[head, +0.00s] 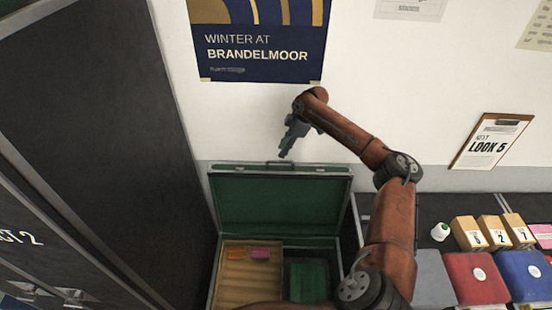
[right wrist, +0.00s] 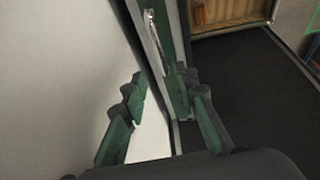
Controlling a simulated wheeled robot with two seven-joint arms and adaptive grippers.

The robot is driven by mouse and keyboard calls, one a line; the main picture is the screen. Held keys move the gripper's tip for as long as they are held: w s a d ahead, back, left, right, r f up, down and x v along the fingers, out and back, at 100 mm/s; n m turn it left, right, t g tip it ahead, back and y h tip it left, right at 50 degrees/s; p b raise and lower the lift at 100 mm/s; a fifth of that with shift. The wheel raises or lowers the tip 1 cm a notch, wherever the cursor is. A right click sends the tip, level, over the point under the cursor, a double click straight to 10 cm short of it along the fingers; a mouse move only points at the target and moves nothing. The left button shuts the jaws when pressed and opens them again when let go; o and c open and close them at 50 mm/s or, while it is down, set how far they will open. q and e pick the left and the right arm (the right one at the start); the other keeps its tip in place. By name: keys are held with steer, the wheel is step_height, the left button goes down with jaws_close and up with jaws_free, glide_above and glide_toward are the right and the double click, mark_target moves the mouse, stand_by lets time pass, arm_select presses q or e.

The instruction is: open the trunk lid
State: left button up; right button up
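The trunk (head: 213,285) stands below the wall poster in the head view. Its green-lined lid (head: 275,203) is raised and stands nearly upright at the back, with the inside showing. A handle (head: 280,163) sits on the lid's top edge. My right gripper (head: 285,152) is just above that edge, close to the handle. My left gripper is not in view.
The trunk holds a wooden tray (head: 235,292) with small coloured items and a green folded thing (head: 308,282). A dark cabinet (head: 100,130) stands close at left. At right, a dark counter (head: 440,212) carries boxes and folded cloths. A clipboard (head: 490,142) hangs above.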

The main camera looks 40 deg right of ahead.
steer(key=shift+s+p+x, duration=0.15)
steer(key=shift+p+x, duration=0.05)
steer(key=shift+x, duration=1.2)
steer(key=shift+s+p+x, duration=0.15)
steer(key=shift+p+x, duration=0.05)
steer(key=shift+x, duration=1.25)
steer(key=shift+d+f, duration=0.1)
jaws_close()
